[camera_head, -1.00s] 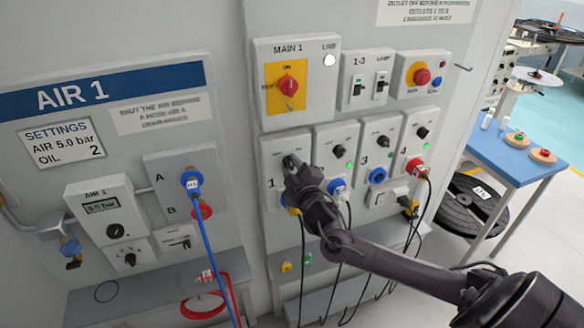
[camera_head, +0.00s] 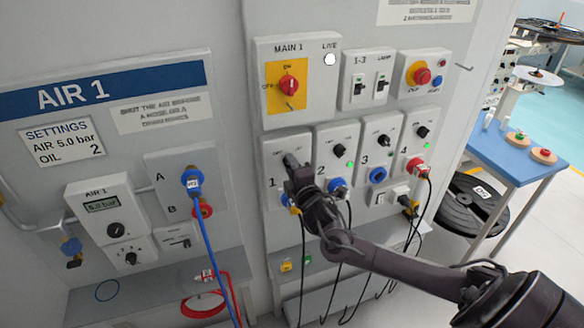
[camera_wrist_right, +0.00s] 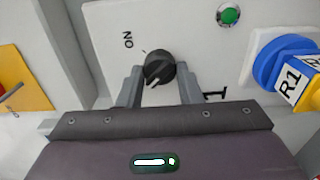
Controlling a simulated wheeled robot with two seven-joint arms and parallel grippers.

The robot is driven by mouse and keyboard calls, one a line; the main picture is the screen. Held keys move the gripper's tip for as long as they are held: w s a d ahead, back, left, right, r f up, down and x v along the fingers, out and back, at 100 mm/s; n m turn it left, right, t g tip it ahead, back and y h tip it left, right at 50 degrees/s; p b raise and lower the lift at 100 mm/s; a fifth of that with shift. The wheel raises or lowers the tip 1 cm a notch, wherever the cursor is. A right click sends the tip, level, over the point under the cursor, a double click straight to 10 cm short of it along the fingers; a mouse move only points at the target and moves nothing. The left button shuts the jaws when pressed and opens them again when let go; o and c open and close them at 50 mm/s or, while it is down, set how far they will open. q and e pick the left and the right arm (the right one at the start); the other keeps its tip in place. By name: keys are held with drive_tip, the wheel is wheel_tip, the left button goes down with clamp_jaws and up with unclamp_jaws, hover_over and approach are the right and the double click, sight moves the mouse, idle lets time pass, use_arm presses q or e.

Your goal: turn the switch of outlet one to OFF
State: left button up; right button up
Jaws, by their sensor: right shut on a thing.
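The switch of outlet one is a round black knob (camera_wrist_right: 159,68) on a pale panel in the right wrist view. In the head view my right gripper (camera_head: 291,162) is at the top of the outlet one panel (camera_head: 270,150) and hides most of the knob. A green lamp (camera_wrist_right: 229,15) is beside the knob. My left gripper is not in view.
The yellow main switch plate (camera_head: 273,98) is above outlet one. Outlet two's knob (camera_head: 339,149) is just right of my gripper. Black cables (camera_head: 302,255) hang below.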

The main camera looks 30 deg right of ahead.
idle(0.4)
drive_tip(key=o, duration=1)
drive_tip(key=shift+b+v, duration=1.15)
drive_tip(key=shift+v, duration=2.75)
drive_tip(key=shift+a+f, duration=0.1)
